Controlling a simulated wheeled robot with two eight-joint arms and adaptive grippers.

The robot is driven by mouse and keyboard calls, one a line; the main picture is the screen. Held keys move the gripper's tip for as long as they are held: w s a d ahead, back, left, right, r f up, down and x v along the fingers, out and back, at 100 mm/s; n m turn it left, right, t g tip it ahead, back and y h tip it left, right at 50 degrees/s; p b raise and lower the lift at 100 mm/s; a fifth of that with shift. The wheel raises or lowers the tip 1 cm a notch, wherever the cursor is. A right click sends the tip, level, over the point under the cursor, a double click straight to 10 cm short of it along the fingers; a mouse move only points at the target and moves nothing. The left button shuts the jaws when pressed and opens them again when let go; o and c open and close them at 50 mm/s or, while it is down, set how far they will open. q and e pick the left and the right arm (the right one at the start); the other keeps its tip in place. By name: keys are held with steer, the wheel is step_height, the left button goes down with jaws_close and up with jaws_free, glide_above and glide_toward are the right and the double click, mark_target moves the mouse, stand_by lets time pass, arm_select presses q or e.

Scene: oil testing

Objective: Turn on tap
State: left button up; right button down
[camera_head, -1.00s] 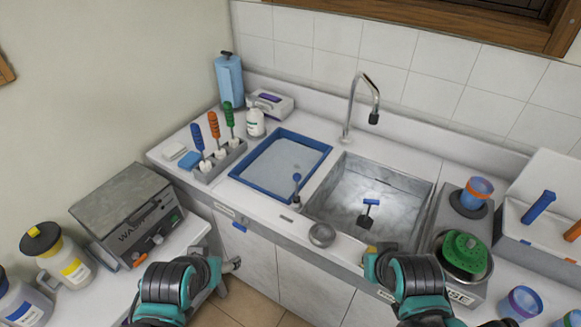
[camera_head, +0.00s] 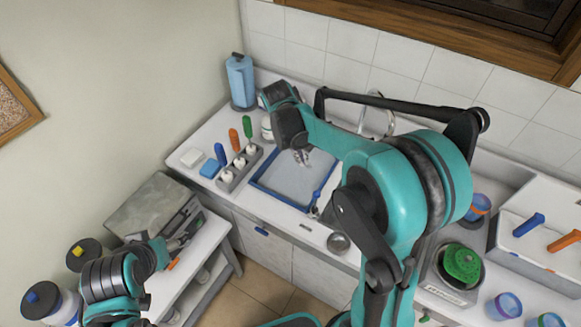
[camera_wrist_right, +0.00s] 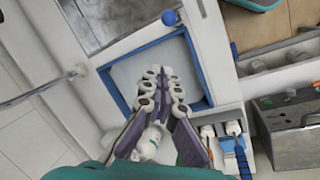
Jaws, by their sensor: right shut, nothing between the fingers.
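The silver tap (camera_head: 391,120) stands behind the sink, mostly hidden by my right arm in the head view. Its spout tube (camera_wrist_right: 42,88) crosses the left of the right wrist view. The sink (camera_wrist_right: 95,22) shows at the top of that view. A blue-knobbed lever (camera_head: 317,194) stands between the sink and the blue-rimmed tray; its knob (camera_wrist_right: 170,17) also shows in the wrist view. My right gripper (camera_head: 301,157) is shut and empty above the tray (camera_head: 268,193), apart from the tap. My left gripper (camera_head: 178,242) is low at the left, beside the grey oven; its fingers are unclear.
A white bottle (camera_wrist_right: 151,143) stands behind the tray, under my right gripper. A rack (camera_head: 240,168) with coloured-handled tools is left of the tray. A blue roll (camera_head: 241,82) stands in the back corner. A hotplate with a green-topped pot (camera_head: 461,262) is at the right.

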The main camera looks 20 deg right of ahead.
arm_select(q)
steer(key=shift+a+r, duration=0.35)
steer(key=shift+r, duration=0.1)
arm_select(e)
steer(key=shift+w+a, duration=0.4)
steer(key=shift+w, duration=0.2)
glide_toward(316, 201)
steer(key=w+d+f, duration=0.2)
steer(key=w+f, duration=0.1)
arm_select(q)
steer(key=shift+f, duration=0.4)
arm_select(e)
steer(key=shift+w+a+f, duration=0.15)
arm_select(q)
steer(key=shift+f+b, duration=0.15)
steer(key=shift+b, duration=0.25)
arm_select(e)
steer(key=shift+a, duration=0.1)
